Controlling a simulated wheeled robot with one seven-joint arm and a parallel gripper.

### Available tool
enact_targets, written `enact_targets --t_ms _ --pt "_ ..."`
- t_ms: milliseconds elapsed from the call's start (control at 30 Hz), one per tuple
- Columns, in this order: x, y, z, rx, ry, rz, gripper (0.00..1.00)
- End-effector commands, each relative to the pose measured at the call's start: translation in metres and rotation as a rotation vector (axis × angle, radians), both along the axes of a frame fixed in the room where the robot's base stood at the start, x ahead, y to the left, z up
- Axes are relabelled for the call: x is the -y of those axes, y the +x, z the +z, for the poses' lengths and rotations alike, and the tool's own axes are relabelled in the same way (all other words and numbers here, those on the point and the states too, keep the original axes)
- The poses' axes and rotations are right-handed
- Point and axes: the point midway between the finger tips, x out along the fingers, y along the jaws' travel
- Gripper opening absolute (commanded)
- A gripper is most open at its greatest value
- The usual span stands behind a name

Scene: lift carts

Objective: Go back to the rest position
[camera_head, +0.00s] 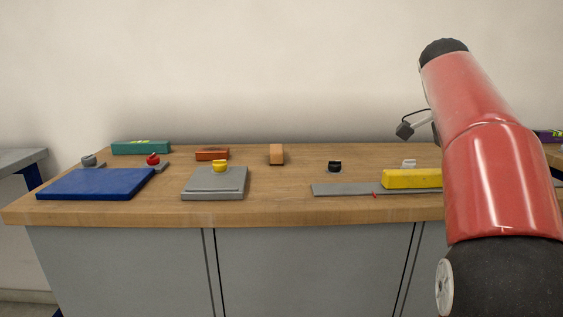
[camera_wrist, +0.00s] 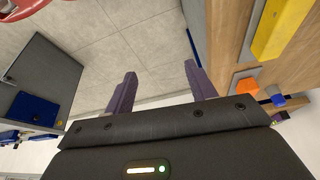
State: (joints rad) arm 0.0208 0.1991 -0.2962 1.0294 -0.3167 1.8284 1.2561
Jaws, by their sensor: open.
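My gripper (camera_wrist: 160,88) shows in the wrist view with its two purple fingers spread apart. It is open, with nothing between the fingers. It hangs over the grey tiled floor, to the left of the wooden bench edge. In the head view my red arm stands raised at the right, bent upward in front of the bench. The gripper itself is not clearly seen there; only a small dark part shows beside the arm.
The bench front is clear.

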Motion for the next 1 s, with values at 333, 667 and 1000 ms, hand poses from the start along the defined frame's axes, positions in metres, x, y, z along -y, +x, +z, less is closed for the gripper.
enact_targets --t_ms 333,667,1000 --pt "-0.017 -0.020 -0.017 0.004 0.058 0.263 0.56" --pt "-0.069 -0.068 -0.067 0.038 0.101 0.774 0.56" --pt "-0.154 -0.155 -0.179 0.093 -0.011 1.457 0.56"
